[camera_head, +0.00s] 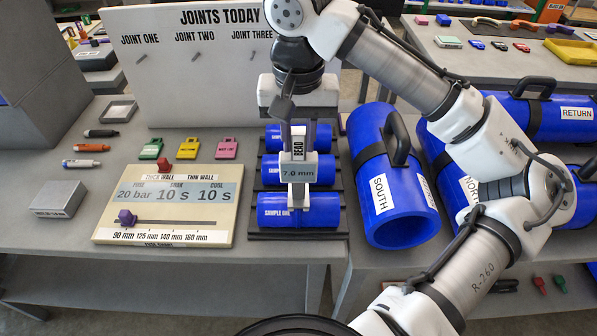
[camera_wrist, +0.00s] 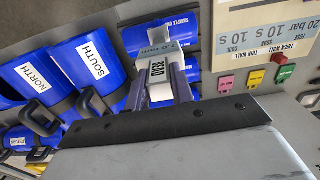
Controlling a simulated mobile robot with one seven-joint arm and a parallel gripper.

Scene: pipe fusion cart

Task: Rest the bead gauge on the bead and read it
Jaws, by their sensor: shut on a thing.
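My gripper (camera_head: 298,138) is shut on the bead gauge (camera_head: 298,170), a light grey tool with a BEAD label and a display reading 7.0 mm. The gauge is upright. Its lower end overlaps the front blue sample pipe (camera_head: 270,212); I cannot tell whether it touches. The middle sample (camera_head: 270,172) and back sample (camera_head: 324,133) lie behind in the same dark rack (camera_head: 342,237), partly hidden by the gauge and gripper. In the wrist view the gauge's BEAD label (camera_wrist: 158,72) shows between my fingers, and the display is seen at a steep slant. No bead is clearly visible.
The fusion chart board (camera_head: 210,185) with a purple slider lies left of the rack. A JOINTS TODAY board (camera_head: 200,80) rises behind. Pens lie far left.

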